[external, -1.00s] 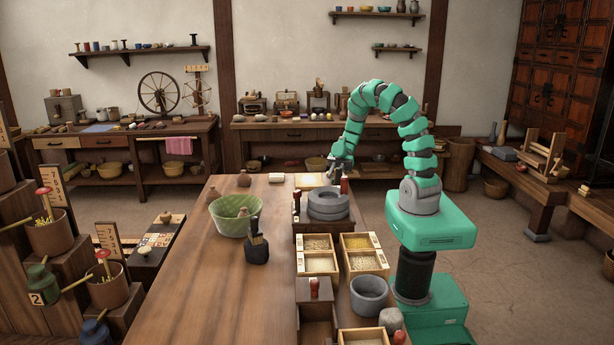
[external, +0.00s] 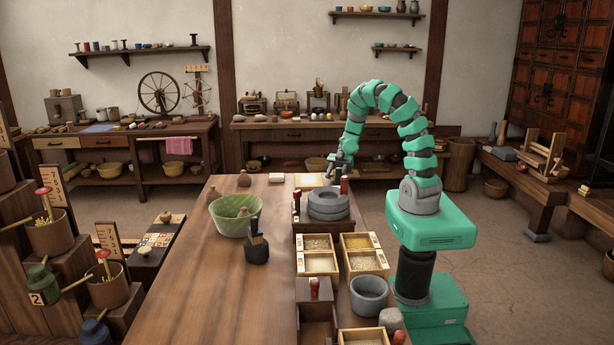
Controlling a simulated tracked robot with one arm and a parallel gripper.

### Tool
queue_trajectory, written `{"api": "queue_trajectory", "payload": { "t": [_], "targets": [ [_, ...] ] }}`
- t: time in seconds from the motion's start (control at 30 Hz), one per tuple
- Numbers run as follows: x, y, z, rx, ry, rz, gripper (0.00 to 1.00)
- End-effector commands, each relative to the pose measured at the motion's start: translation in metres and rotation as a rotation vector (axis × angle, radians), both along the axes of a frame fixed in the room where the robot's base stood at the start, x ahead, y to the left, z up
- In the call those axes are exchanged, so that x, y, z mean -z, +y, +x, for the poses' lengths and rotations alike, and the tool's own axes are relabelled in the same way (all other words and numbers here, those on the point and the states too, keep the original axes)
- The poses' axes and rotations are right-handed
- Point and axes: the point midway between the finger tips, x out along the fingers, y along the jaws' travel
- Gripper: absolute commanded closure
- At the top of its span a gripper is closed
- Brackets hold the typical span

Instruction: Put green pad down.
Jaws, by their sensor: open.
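My gripper (external: 335,176) hangs at the far end of the wooden table (external: 200,290), just behind the stacked grey quern stones (external: 328,204). It points downward and its jaws are open. I cannot make out a green pad in this view. The area right under the jaws is small and partly hidden by the quern and a red-topped handle (external: 344,184). A pale yellow tray (external: 309,180) lies at the table's far edge, left of my gripper.
A green bowl (external: 234,216) and a dark brush holder (external: 257,249) stand on the table. Grain boxes (external: 319,263) and a grey stone mortar (external: 369,298) are nearer along the right side. The table's left front is clear.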

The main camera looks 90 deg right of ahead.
Motion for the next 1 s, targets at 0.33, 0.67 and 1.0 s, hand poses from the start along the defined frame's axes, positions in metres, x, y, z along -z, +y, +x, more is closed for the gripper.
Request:
{"api": "queue_trajectory", "payload": {
  "t": [0.33, 0.67, 1.0],
  "targets": [
    [-0.006, -0.012, -0.006, 0.004, 0.001, -0.002, 0.6],
    [-0.021, -0.051, -0.027, 0.002, 0.001, -0.001, 0.6],
    [-0.04, -0.091, -0.048, 0.002, -0.001, 0.0, 0.6]
  ]
}}
